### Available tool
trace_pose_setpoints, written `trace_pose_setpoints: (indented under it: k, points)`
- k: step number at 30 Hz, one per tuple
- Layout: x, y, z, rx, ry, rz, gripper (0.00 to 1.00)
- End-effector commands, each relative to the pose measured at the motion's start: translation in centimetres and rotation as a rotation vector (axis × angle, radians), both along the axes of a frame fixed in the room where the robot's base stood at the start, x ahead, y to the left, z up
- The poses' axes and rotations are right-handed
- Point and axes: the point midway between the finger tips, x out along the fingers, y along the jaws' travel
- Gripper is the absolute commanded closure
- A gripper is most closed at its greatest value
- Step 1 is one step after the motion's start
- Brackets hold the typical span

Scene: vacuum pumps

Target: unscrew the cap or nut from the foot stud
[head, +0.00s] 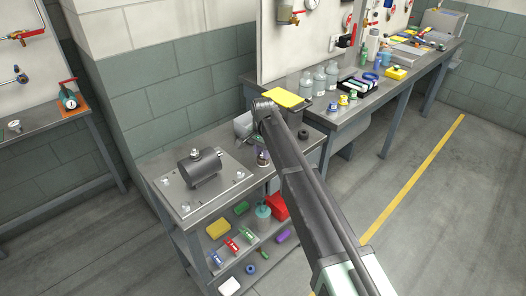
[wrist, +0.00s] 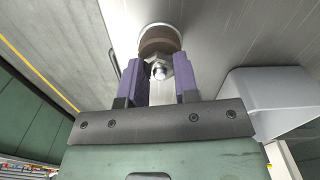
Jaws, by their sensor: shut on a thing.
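In the wrist view, a shiny metal nut or cap (wrist: 158,70) sits between the two purple fingers of my gripper (wrist: 160,76). The fingers are shut on it from both sides. Just beyond it is a round brown foot (wrist: 160,40) with a pale rim, close to a grey metal surface. The fingers partly cover the nut, so I cannot see its thread or whether it still sits on the stud. In the head view my arm hides the gripper and the nut.
A dark cylindrical pump body (head: 202,170) stands on a metal plate at the bench's left. A grey box-like part (wrist: 275,100) is close to my gripper's right. A yellow-topped block (head: 282,98), bottles (head: 319,80) and small parts crowd the back bench. Shelves below hold coloured boxes.

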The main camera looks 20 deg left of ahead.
Motion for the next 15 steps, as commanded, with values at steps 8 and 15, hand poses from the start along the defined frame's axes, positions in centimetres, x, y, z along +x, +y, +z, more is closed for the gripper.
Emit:
trace_pose_setpoints:
  k: [8, 15]
  points:
    - [-0.01, -0.01, -0.01, 0.0, 0.0, 0.823, 1.0]
    - [-0.01, -0.01, 0.66, 0.0, 0.0, 0.861, 1.0]
